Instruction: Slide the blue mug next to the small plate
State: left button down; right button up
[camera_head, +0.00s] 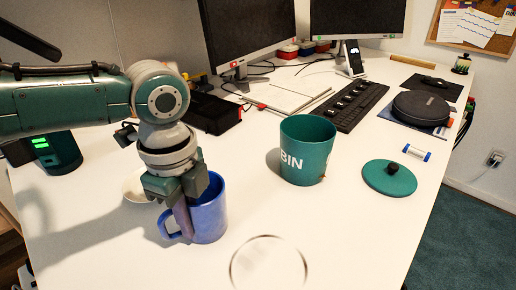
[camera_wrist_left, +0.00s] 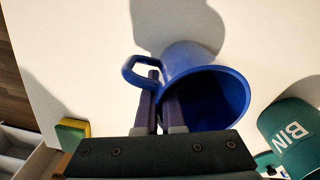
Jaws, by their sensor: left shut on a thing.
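The blue mug (camera_head: 209,220) stands upright on the white desk, left of centre in the head view. Its handle (camera_head: 169,226) points left. My left gripper (camera_head: 184,212) reaches down from above and is shut on the mug's wall. The left wrist view shows the mug (camera_wrist_left: 195,62) with the gripper fingers (camera_wrist_left: 159,105) on either side of its rim, close to the handle. A pale round dish (camera_head: 132,188), possibly the small plate, lies behind the gripper and is partly hidden by it. My right gripper is not in view.
A green bin (camera_head: 308,152) stands right of the mug, with its green lid (camera_head: 389,178) further right. A thin dark ring outline (camera_head: 268,263) lies near the front edge; I cannot tell what it is. A black tray (camera_head: 211,113) and keyboard (camera_head: 350,105) are behind.

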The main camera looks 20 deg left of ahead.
pick_arm(q)
jog(key=shift+s+a+f, duration=0.1)
jog(key=shift+a+f, duration=0.05)
jog(key=shift+a, duration=0.35)
jog(key=shift+a, duration=0.15)
jog(key=shift+w+a+b, duration=0.2)
jog(key=shift+a, duration=0.45)
jog(key=shift+w+a+b, duration=0.15)
jog(key=shift+a+b, duration=0.05)
jog(key=shift+a, duration=0.4)
jog(key=c, duration=1)
grip_release()
jog(key=shift+o, duration=0.2)
jog(key=shift+d, duration=0.1)
jog(key=shift+r, duration=0.2)
